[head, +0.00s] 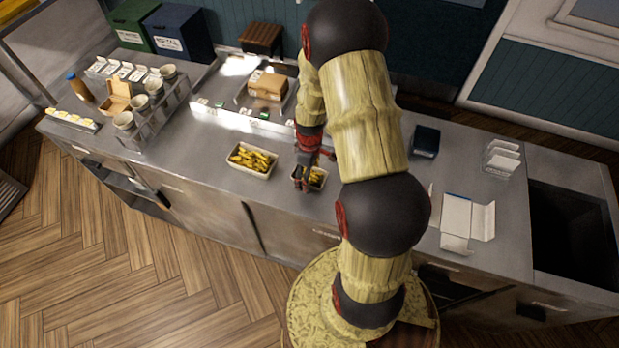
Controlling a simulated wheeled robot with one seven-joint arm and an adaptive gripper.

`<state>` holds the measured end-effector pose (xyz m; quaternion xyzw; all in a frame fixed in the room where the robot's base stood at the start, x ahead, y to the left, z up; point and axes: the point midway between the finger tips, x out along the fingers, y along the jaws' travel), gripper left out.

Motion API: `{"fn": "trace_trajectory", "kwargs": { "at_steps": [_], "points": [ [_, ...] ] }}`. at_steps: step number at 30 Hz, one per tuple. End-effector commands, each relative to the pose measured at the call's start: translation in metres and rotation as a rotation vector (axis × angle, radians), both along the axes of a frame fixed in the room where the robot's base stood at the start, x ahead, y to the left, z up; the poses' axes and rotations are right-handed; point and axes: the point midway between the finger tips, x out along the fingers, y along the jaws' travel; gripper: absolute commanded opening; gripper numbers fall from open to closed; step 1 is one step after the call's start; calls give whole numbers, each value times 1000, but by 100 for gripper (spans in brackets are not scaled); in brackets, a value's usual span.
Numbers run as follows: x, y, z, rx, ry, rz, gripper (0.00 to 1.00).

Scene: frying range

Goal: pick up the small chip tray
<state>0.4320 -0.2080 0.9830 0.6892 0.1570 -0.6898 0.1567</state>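The small chip tray (318,183) is a pale tray with yellow chips in it, on the steel counter near its front edge. My gripper (311,169), dark with red parts, is down at this tray, over its left and back side. One finger shows at the tray's left side and another part at its back. The arm comes close and the view is small, so I cannot tell whether the fingers touch or grip the tray. A larger chip tray (252,172), also full of chips, stands to the left, apart from the gripper.
Behind is a steel tray area (236,107) with a brown box (267,85). Paper cups (124,121) in a rack, a bottle (80,88) and cartons stand at left. A dark box (425,141), a white open carton (457,217) and a sink (572,230) are at right.

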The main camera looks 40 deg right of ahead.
Motion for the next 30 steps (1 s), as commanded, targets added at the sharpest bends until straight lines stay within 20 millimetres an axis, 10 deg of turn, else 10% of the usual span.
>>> {"fn": "trace_trajectory", "kwargs": {
  "at_steps": [30],
  "points": [
    [0,0,0,0,0,0,31]
  ]
}}
